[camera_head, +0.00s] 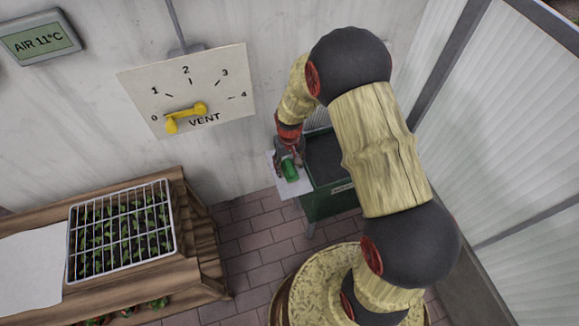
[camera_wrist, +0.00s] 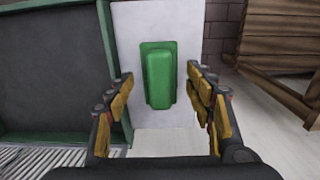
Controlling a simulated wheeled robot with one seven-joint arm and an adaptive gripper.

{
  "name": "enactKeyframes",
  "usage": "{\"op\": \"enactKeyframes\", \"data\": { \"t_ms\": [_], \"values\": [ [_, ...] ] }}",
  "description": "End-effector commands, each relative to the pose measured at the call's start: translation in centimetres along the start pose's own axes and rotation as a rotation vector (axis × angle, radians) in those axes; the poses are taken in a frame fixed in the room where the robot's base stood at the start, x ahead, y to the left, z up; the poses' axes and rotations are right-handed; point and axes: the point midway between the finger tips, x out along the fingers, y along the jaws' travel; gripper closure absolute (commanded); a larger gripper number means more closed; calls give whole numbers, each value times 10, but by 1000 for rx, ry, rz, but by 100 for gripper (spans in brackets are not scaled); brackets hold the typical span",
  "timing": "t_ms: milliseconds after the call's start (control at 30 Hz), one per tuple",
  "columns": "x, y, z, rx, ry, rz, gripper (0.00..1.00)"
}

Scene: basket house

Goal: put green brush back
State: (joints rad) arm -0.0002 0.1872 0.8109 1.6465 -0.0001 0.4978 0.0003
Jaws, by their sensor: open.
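The green brush (camera_wrist: 159,75) lies on a white board (camera_wrist: 140,20) beside a green bin in the wrist view. In the head view the green brush (camera_head: 290,170) shows on the white board (camera_head: 297,189), partly covered by my gripper. My gripper (camera_wrist: 163,100) is open, with one finger on each side of the brush in the wrist view. The fingers look apart from it. The brush's underside is hidden.
The green bin (camera_head: 318,207) with a dark inside stands right of the brush in the head view. A wooden bench (camera_head: 205,275) with a wire-covered seedling tray (camera_head: 70,240) is at left. A vent dial (camera_head: 215,85) hangs on the wall. Brick floor (camera_head: 250,240) is clear between.

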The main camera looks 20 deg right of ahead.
Motion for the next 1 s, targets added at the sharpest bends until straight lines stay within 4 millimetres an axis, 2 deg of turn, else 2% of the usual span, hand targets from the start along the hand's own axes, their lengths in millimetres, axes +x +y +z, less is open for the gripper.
{"op": "enactKeyframes", "data": {
  "t_ms": [200,400,667,767,867,1000],
  "values": [
    [-48,0,-1,0,4,0,46],
    [-86,0,-1,0,3,0,46],
    [-111,0,-1,0,4,0,46],
    [-131,0,0,0,22,0,46],
    [-174,0,4,0,66,0,46],
    [-256,0,28,0,156,0,46]
  ]
}}
